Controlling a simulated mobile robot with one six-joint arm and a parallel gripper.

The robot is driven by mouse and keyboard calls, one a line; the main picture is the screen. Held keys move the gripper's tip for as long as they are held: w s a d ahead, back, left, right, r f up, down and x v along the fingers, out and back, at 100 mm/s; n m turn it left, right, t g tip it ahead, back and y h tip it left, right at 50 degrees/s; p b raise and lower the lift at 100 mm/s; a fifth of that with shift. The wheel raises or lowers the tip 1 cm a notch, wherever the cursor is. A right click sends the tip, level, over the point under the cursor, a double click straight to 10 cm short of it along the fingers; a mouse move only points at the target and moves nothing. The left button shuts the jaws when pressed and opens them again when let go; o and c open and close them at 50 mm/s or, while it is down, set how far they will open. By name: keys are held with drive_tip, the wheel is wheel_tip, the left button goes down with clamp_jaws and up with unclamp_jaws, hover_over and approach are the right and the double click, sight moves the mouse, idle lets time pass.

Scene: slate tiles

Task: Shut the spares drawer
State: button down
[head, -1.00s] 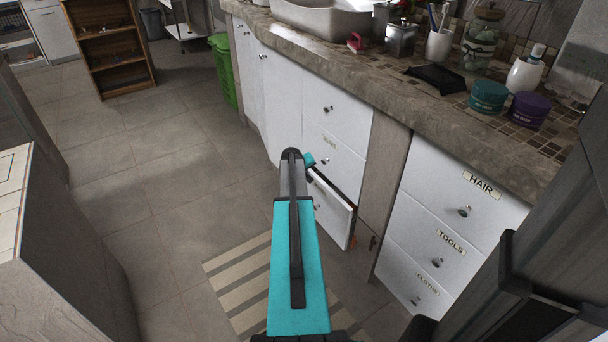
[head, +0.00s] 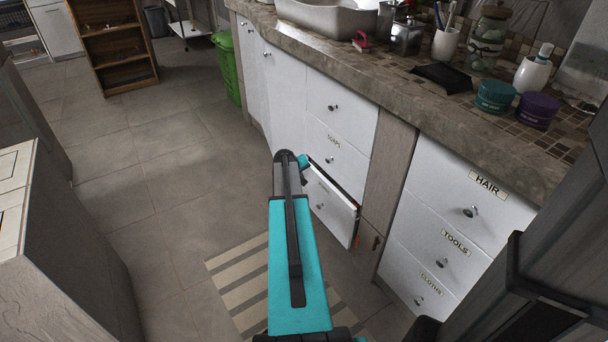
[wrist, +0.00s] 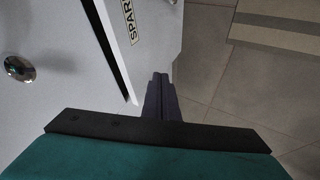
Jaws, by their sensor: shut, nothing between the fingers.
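The spares drawer (head: 333,212) is the low drawer in the middle column of the white cabinet, and it stands partly open. Its front and part of its label, "SPAR", show in the wrist view (wrist: 152,42), with a dark gap behind its top edge. My gripper (wrist: 158,78) is shut and empty, its dark fingers pointing down close to the outer face of the drawer front. I cannot tell whether they touch it. In the head view my arm hides the fingers and part of the drawer front.
The shut drawers labelled hair (head: 470,212), tools and cloths stand to the right. A stone counter (head: 400,95) overhangs the drawers and carries jars and cups. A striped mat (head: 240,285) lies on the floor below. The tiled floor to the left is clear, up to a cabinet (head: 60,250).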

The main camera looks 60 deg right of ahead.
drive_tip(key=p+v, duration=0.1)
drive_tip(key=v, duration=0.8)
drive_tip(key=shift+s+p, duration=0.15)
drive_tip(key=shift+p, duration=0.2)
drive_tip(key=w+a+f+n+y, duration=0.15)
drive_tip(key=a+f, duration=0.45)
drive_tip(key=a, duration=0.6)
drive_tip(key=w+a+f+n+g+y, duration=0.1)
drive_tip(key=w+a+f+y, duration=0.1)
drive_tip(key=a+f, duration=0.8)
drive_tip(key=w+a+f+n+y, duration=0.1)
drive_tip(key=w+a+f+y, duration=0.15)
drive_tip(key=a, duration=1.25)
drive_tip(key=s+a+f+n+g, duration=0.1)
drive_tip(key=s+a+f, duration=0.2)
drive_tip(key=s+a, duration=0.4)
drive_tip(key=s+a+f+n+g, duration=0.1)
drive_tip(key=s+a+f+g, duration=0.1)
drive_tip(key=s+a, duration=0.5)
drive_tip(key=s+a+f+n+g+y, duration=0.1)
drive_tip(key=s+a, duration=0.5)
drive_tip(key=a, duration=0.9)
wheel_tip(320, 180, down, 3)
drive_tip(key=shift+s+a+r+g, duration=0.1)
drive_tip(key=shift+s+a+g, duration=0.1)
drive_tip(key=shift+s+g, duration=0.25)
drive_tip(key=shift+n, duration=0.25)
